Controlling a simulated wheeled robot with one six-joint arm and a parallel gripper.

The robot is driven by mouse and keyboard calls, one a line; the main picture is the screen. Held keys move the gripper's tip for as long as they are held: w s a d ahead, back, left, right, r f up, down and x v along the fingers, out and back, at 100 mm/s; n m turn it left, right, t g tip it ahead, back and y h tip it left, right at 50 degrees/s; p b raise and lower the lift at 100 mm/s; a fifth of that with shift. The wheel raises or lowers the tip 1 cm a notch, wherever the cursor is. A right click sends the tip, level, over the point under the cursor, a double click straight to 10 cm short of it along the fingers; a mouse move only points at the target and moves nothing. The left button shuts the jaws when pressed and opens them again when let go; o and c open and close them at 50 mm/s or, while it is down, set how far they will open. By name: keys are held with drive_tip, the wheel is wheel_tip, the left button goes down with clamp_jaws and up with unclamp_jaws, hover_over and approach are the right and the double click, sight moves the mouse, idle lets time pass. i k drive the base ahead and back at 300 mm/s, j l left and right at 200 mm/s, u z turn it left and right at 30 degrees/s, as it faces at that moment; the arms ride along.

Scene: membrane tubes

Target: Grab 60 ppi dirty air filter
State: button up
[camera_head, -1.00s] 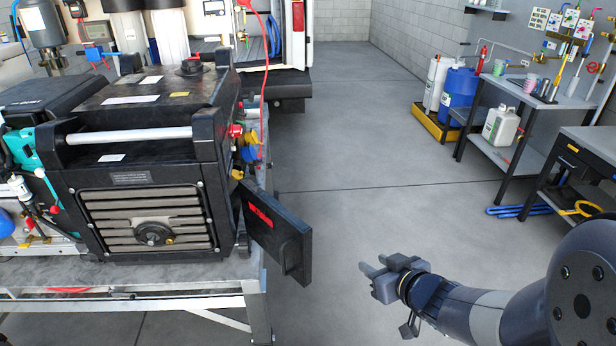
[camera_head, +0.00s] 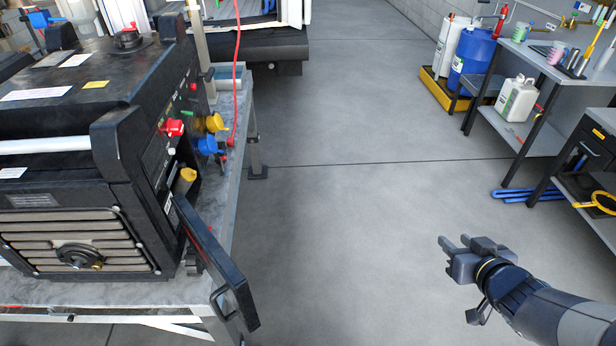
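No air filter can be made out in view. A black machine (camera_head: 75,150) stands on the metal bench at left, with a slatted front grille (camera_head: 65,240). A black door (camera_head: 218,262) hangs open at its right front corner; the opening behind it faces away from clear view. My gripper (camera_head: 461,242) is at lower right above the grey floor. It is well right of the door and touches nothing. Its two fingers point left with a gap between them, and it is empty.
The metal bench (camera_head: 130,293) carries the machine. Red, yellow and blue valve handles (camera_head: 207,145) stick out of its right side, near a red hose (camera_head: 236,80). A workbench (camera_head: 545,62) and blue drum (camera_head: 474,55) stand at right. The floor between (camera_head: 350,200) is clear.

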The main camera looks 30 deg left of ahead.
sight(163, 198)
drive_tip(key=i+u, duration=0.4)
drive_tip(key=i+l+u, duration=0.2)
drive_tip(key=u, duration=0.25)
drive_tip(key=i+j+u, duration=0.1)
drive_tip(key=u, duration=0.35)
drive_tip(key=i+u, duration=0.3)
drive_tip(key=u, duration=0.15)
drive_tip(key=i+l+u, duration=0.1)
drive_tip(key=u, duration=0.4)
drive_tip(key=i+l+u, duration=0.2)
drive_tip(key=u, duration=0.25)
drive_tip(key=i+l+u, duration=0.3)
drive_tip(key=k+j, duration=0.05)
